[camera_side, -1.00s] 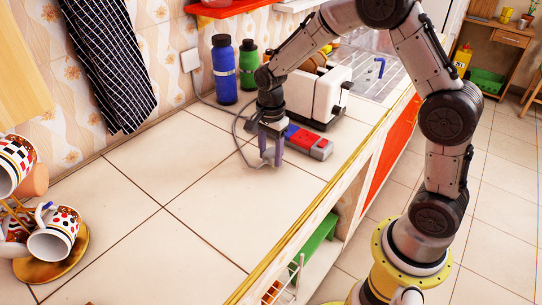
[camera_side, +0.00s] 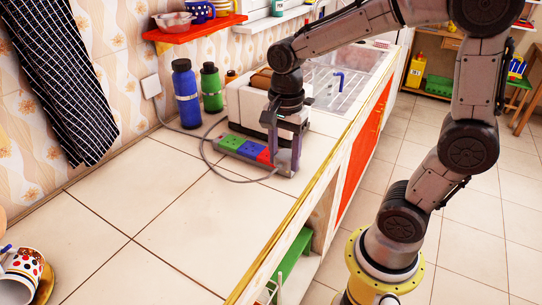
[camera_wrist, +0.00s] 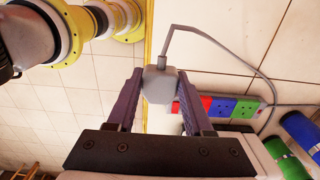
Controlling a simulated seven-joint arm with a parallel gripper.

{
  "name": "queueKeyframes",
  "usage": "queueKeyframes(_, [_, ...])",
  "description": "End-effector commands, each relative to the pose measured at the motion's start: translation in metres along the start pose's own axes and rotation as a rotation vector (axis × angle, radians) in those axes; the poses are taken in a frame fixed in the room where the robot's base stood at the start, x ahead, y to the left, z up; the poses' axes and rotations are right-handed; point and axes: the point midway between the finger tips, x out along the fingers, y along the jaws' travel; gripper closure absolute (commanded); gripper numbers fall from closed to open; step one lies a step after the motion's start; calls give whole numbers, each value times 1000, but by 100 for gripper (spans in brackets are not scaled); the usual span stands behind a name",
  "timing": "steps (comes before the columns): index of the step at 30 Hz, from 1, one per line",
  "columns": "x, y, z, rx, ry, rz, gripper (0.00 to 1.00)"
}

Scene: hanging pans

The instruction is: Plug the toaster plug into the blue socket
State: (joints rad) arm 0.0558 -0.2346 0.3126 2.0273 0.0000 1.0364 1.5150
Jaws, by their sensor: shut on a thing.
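My gripper (camera_side: 284,165) is low over the counter at the near, red end of the socket strip (camera_side: 224,152). Its fingers are shut on the grey toaster plug (camera_wrist: 160,86), which sits between the fingertips in the wrist view; the fingers largely hide it in the side view. The strip has a green socket (camera_side: 230,143), a blue socket (camera_side: 248,150) in the middle, and a red socket (camera_side: 264,156) partly behind my gripper. In the wrist view the blue socket (camera_wrist: 223,107) is right of the plug. The plug appears apart from the strip; its height is unclear.
The white toaster (camera_side: 240,105) stands behind the strip. The grey cable (camera_side: 204,150) loops over the counter to the left. A blue bottle (camera_side: 187,95) and a green bottle (camera_side: 211,88) stand by the wall. The counter in front (camera_side: 150,235) is clear.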

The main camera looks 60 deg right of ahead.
Motion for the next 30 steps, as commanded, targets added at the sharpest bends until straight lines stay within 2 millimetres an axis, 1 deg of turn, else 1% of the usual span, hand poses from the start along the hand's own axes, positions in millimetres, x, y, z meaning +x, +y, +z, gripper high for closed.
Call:
queueKeyframes(5, [-2, 4, 0, 0, 0, 0, 100])
queueKeyframes(17, [-2, 4, 0, -21, 0, -1, 100])
queueKeyframes(18, [-5, 0, 0, -36, 0, -2, 100])
queueKeyframes(20, [-12, -8, 0, -57, 0, -4, 100])
queueKeyframes(23, [-22, -34, -5, -88, 0, -1, 100])
queueKeyframes(27, [-28, -83, -25, -109, 0, 1, 100])
queueKeyframes(29, [-27, -103, -36, -110, 0, 3, 100])
queueKeyframes(30, [-26, -116, -45, -110, 0, 2, 100])
